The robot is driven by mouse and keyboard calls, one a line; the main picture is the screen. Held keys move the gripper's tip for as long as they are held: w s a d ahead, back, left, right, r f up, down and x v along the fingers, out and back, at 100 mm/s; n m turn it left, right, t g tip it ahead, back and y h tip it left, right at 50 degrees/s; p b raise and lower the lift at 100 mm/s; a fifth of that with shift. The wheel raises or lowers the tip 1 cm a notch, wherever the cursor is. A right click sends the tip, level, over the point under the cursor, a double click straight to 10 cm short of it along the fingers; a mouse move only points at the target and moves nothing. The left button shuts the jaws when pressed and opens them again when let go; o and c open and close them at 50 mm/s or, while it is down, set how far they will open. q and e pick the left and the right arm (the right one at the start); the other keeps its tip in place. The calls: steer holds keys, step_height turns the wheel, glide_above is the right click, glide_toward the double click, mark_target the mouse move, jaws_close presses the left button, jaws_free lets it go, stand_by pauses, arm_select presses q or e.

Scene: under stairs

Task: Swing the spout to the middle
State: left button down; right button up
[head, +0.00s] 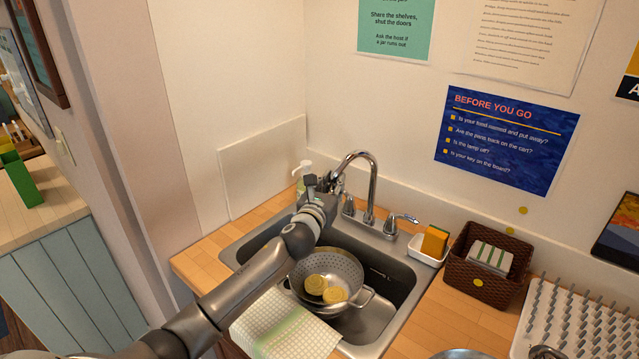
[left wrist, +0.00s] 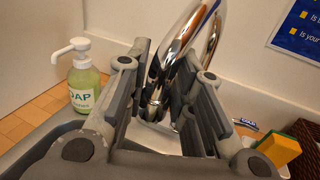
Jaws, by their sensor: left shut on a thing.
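The chrome spout (head: 374,180) rises in a tall arch from the back rim of the sink (head: 400,268). Its outlet end reaches to the left, toward the sink's left side. My left gripper (head: 328,183) is at this outlet end, shut on the spout. In the left wrist view, the spout (left wrist: 168,62) passes between the two fingers of the gripper (left wrist: 166,85). The outlet tip is mostly hidden by the gripper in the head view. My right gripper is not in view.
A colander (head: 345,262) with two yellow round things sits in the sink. Tap handles (head: 402,219) flank the spout. A soap bottle (left wrist: 84,85) stands at the back left. A sponge (head: 434,240) in a white dish and a basket (head: 480,282) stand to the right. A cloth (head: 284,328) hangs over the front edge.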

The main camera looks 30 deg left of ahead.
arm_select(q)
steer(key=d+y, duration=0.1)
steer(key=s+d+n+y+p, duration=0.1)
steer(key=d, duration=0.1)
steer(key=shift+d+n+g, duration=0.25)
steer(key=shift+n+g, duration=0.05)
steer(key=c, duration=1.3)
jaws_free()
steer(key=v, duration=1.2)
steer(key=shift+d+f, duration=0.1)
steer(key=shift+d, duration=0.05)
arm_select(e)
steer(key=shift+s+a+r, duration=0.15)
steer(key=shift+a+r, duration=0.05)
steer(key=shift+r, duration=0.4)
